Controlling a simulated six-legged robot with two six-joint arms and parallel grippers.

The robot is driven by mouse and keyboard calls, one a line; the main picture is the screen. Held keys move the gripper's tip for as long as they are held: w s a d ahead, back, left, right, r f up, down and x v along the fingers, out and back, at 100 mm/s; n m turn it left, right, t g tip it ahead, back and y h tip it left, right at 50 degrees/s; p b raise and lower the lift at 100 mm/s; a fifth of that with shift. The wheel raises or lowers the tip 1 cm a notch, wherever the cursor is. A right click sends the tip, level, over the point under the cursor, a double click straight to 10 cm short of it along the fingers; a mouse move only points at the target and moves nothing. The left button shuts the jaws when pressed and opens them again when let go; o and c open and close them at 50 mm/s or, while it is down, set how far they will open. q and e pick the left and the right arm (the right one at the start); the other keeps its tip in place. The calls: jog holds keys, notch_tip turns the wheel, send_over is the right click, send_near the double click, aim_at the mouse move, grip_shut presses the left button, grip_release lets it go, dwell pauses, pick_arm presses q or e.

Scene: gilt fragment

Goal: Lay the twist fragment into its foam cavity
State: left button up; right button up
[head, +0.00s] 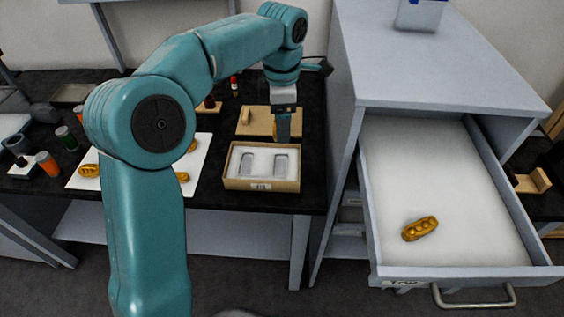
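A cardboard box (261,183) on the black bench holds white foam with two grey-looking cavities, left (247,164) and right (281,163); I see no gold piece in either. Gold fragments lie on a white sheet (203,157), partly hidden by my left arm: one at the left (89,171), one at the right (182,177). Another gold fragment with rounded bumps (420,229) lies in the open drawer. I cannot tell which is the twist. My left gripper (283,137) points down just behind the box; its finger gap is not clear. My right gripper is out of view.
The drawer (455,180) stands open from a grey cabinet (440,55) right of the bench. A brown tray (255,120) lies behind the box. The drawer floor is mostly bare.

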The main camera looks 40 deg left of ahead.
aim_at(282, 167)
pick_arm(q)
notch_tip(282, 167, down, 13)
jog(key=shift+w+r+b, duration=0.1)
jog(key=shift+b, duration=0.25)
